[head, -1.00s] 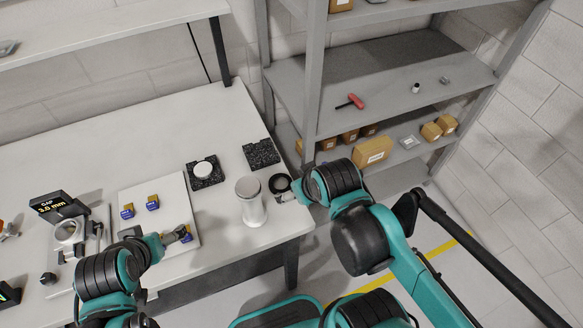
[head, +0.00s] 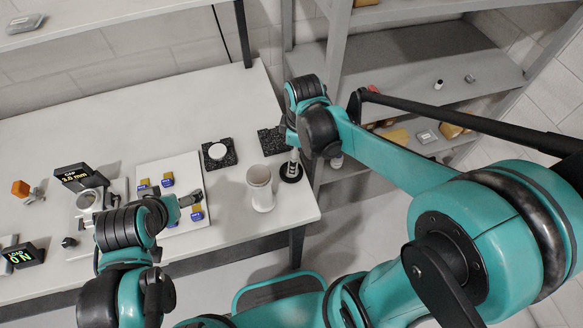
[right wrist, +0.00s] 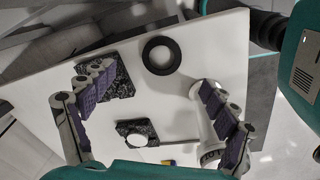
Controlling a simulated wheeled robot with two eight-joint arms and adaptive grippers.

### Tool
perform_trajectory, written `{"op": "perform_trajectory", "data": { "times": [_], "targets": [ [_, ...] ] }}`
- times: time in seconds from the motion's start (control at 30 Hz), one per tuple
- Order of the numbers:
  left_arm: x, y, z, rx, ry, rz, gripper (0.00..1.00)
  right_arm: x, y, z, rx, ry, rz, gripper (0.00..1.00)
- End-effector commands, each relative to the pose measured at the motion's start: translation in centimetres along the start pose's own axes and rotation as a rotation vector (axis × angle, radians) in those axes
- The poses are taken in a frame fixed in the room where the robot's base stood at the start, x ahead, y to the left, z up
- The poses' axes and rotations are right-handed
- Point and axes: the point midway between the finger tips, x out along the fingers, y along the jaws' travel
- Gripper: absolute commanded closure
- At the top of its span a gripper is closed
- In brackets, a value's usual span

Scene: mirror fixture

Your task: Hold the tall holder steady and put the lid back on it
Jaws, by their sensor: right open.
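The tall holder (head: 261,190) is a pale upright cylinder near the table's right front corner. It also shows in the right wrist view (right wrist: 205,112), partly behind a finger. The lid looks like a black ring (head: 291,178) lying on the table just right of the holder. In the right wrist view the ring (right wrist: 147,58) lies flat, clear of both fingers. My right gripper (head: 292,162) is above the ring, pointing down, open and empty (right wrist: 160,115). My left gripper (head: 190,199) is left of the holder, over a white board; its jaws are too small to read.
Two black speckled blocks stand behind the holder, one (head: 215,163) bearing a white disc, the other (head: 272,142) near the table's right edge. Blue-and-yellow pieces (head: 167,180) lie on the white board (head: 180,158). A gap display (head: 80,177) stands left. Grey shelving (head: 410,70) is behind right.

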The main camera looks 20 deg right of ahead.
Motion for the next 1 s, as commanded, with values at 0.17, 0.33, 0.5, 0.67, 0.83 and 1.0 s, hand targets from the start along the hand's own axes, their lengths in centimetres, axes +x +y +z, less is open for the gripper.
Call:
{"op": "perform_trajectory", "data": {
  "times": [0.17, 0.33, 0.5, 0.67, 0.83, 1.0],
  "targets": [
    [-0.7, 0.0, -0.5, 0.0, 0.0, 0.0, 0.08, 1.4, 0.7, -1.1, -0.171, -0.036, -0.071, 0.14],
    [-0.8, 0.0, -0.6, 0.0, 0.0, 0.0, 0.08, 2.1, 0.8, -1.4, -0.24, -0.047, -0.1, 0.14],
    [-0.8, 0.0, -0.5, 0.0, 0.0, 0.0, 0.08, 2.2, 0.8, -1.4, -0.247, -0.048, -0.104, 0.14],
    [-0.8, 0.0, -0.5, 0.0, 0.0, 0.0, 0.08, 2.3, 0.8, -1.4, -0.246, -0.048, -0.103, 0.14],
    [-0.3, 0.0, -0.2, 0.0, 0.0, 0.0, 0.08, 3.7, 0.7, -1.4, -0.245, -0.048, -0.102, 0.14],
    [-0.1, 0.0, 0.0, 0.0, 0.0, 0.0, 0.08, 4.9, 0.5, -1.3, -0.245, -0.047, -0.102, 0.14]
  ]
}}
